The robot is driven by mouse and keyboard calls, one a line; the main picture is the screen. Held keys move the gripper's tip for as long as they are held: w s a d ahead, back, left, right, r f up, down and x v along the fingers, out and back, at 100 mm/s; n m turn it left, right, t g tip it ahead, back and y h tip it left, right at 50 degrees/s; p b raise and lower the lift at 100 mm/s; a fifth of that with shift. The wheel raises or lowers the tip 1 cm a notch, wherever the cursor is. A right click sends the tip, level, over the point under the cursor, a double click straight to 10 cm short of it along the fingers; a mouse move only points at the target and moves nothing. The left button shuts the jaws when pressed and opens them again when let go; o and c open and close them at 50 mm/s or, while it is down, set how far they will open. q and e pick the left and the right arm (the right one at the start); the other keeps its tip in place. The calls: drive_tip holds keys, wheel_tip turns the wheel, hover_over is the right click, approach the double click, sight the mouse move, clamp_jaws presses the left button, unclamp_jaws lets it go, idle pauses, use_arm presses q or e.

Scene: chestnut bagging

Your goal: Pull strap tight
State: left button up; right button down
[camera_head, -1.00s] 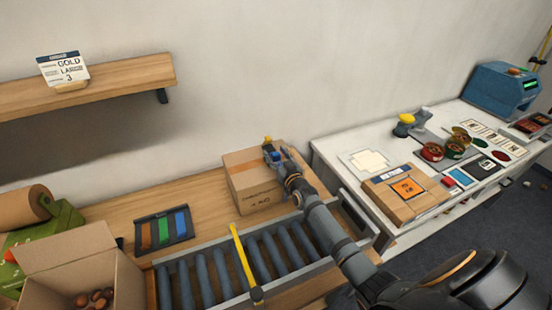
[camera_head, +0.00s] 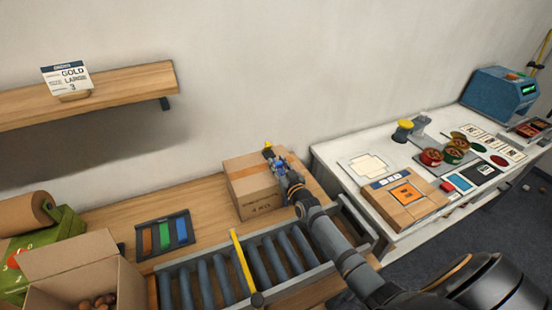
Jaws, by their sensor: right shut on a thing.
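A closed cardboard box (camera_head: 258,203) with a brown band over its top stands on the wooden bench, behind the roller conveyor. My right gripper (camera_head: 271,155) is at the back right of the box top. It is shut, and a small yellow piece (camera_head: 268,146) shows at its fingertips; I cannot tell whether this is a strap end. My right arm hides the box's right side. No strap is clearly visible around the box. My left gripper is not in view.
The roller conveyor (camera_head: 207,286) has a yellow bar (camera_head: 243,262) across it. An open carton (camera_head: 70,268) of chestnuts stands front left. A tray with coloured strips (camera_head: 165,235) lies on the bench. The white table (camera_head: 340,150) at right carries a flat parcel (camera_head: 404,205) and several small items.

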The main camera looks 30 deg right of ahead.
sight(279, 166)
drive_tip(key=s+p, duration=0.2)
drive_tip(key=s, duration=0.2)
drive_tip(key=shift+s+a+r, duration=0.1)
drive_tip(key=shift+s+a, duration=0.05)
drive_tip(key=shift+s, duration=0.1)
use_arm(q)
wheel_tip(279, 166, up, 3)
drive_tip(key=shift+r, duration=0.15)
use_arm(e)
drive_tip(key=c, duration=1)
unclamp_jaws()
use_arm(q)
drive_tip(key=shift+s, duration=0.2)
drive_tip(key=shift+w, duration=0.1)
use_arm(e)
drive_tip(key=s, duration=1.2)
drive_tip(key=shift+a, duration=0.35)
